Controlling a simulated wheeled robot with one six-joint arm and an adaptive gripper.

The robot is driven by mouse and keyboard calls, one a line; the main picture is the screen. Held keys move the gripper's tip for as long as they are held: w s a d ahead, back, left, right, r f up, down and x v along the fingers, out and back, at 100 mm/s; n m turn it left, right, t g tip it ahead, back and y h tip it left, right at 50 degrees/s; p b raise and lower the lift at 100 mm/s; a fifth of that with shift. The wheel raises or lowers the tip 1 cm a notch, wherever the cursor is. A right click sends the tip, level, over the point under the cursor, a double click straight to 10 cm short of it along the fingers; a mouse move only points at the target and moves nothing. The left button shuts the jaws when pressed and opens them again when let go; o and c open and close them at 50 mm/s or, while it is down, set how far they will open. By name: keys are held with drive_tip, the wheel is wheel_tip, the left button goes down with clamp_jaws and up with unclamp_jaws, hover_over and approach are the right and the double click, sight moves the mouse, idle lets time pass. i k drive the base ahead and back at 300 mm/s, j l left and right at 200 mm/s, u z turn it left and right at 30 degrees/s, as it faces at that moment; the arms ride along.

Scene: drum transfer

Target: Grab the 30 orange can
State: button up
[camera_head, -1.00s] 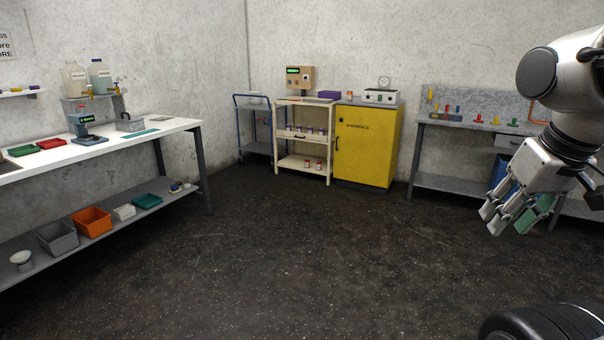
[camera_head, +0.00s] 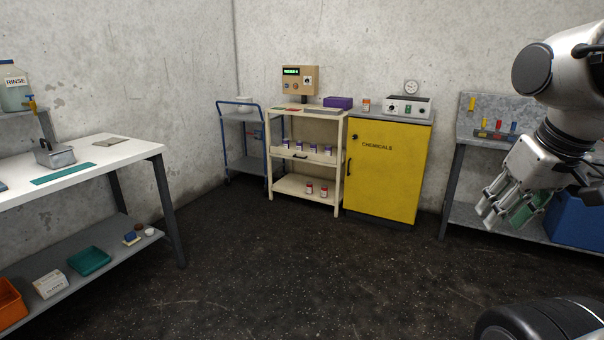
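A small can with orange and white on it (camera_head: 366,105) stands on top of the yellow chemicals cabinet (camera_head: 385,180), at its left end; its number is too small to read. Several small white and dark cans (camera_head: 310,149) stand on the middle shelf of the cream shelf unit. Two white and red cans (camera_head: 316,190) stand on its bottom shelf. My gripper (camera_head: 498,212) hangs at the right, far from the cans, with its fingers apart and pointing down. A green thing (camera_head: 524,209) shows behind or between the fingers; I cannot tell if they touch it.
The cream shelf unit (camera_head: 342,165) and a blue-framed trolley (camera_head: 239,165) stand left of the cabinet. A white workbench (camera_head: 125,152) is at left, a grey bench (camera_head: 458,215) at right. A blue bin (camera_head: 578,222) sits there. The dark floor between is clear.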

sight(366, 102)
drive_tip(key=i, duration=3.3)
drive_tip(key=i+z, duration=0.15)
drive_tip(key=i, duration=0.6)
drive_tip(key=i+j, duration=0.2)
drive_tip(key=i, duration=0.5)
drive_tip(key=i+z, duration=0.35)
drive_tip(key=k, duration=0.1)
